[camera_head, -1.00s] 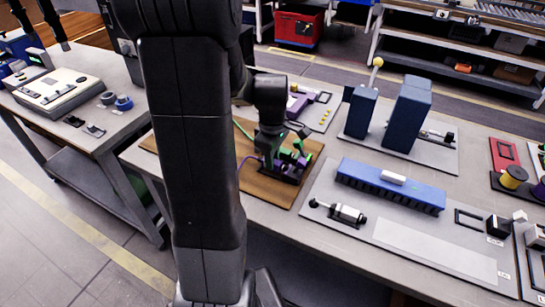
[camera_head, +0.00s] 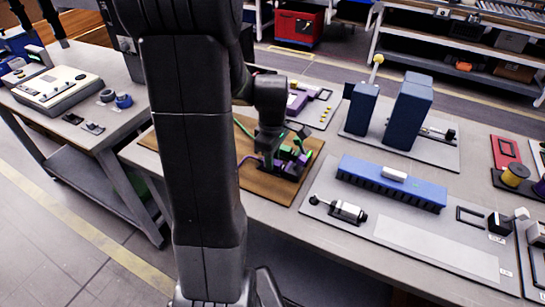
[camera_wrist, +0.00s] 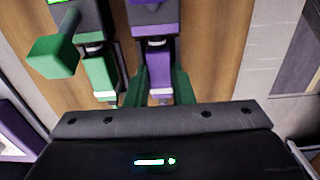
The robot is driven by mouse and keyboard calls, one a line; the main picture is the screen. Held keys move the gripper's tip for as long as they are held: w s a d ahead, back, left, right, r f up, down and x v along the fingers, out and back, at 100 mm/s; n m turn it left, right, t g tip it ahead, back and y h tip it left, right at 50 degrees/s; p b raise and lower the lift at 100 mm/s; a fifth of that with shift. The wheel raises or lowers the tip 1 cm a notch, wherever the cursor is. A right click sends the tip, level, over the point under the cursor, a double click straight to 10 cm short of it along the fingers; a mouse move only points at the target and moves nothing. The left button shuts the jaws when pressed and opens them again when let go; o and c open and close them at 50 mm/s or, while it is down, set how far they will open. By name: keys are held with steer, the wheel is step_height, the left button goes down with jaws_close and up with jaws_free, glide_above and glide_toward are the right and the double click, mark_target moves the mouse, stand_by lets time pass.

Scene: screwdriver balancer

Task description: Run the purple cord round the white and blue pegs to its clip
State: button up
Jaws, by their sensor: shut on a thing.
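The purple cord (camera_head: 245,159) shows as a thin curve over the brown board (camera_head: 282,194), just right of my arm. My gripper (camera_head: 270,160) is low over this board among green and purple parts. In the wrist view my gripper's green fingers (camera_wrist: 160,92) are shut on a purple plug-like piece (camera_wrist: 159,65), one finger on each side. It sits in line with a white ring and a grey and purple block. I cannot tell how the cord joins it. My arm hides part of the board. I cannot make out the white and blue pegs or the clip.
A green plug-like piece (camera_wrist: 100,75) and a green block (camera_wrist: 54,57) stand close left of my fingers. A blue ribbed bar (camera_head: 390,184) lies right of the board, with tall dark blue blocks (camera_head: 408,112) behind it. Bare board shows at its front edge.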

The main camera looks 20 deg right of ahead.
steer(key=o, duration=1)
step_height(320, 180, up, 14)
steer(key=shift+f+p, duration=0.1)
steer(key=shift+p, duration=0.65)
step_height(320, 180, down, 14)
steer(key=shift+f+b, duration=0.1)
steer(key=shift+b, duration=0.7)
steer(key=shift+r+p, duration=0.3)
steer(key=shift+r, duration=0.3)
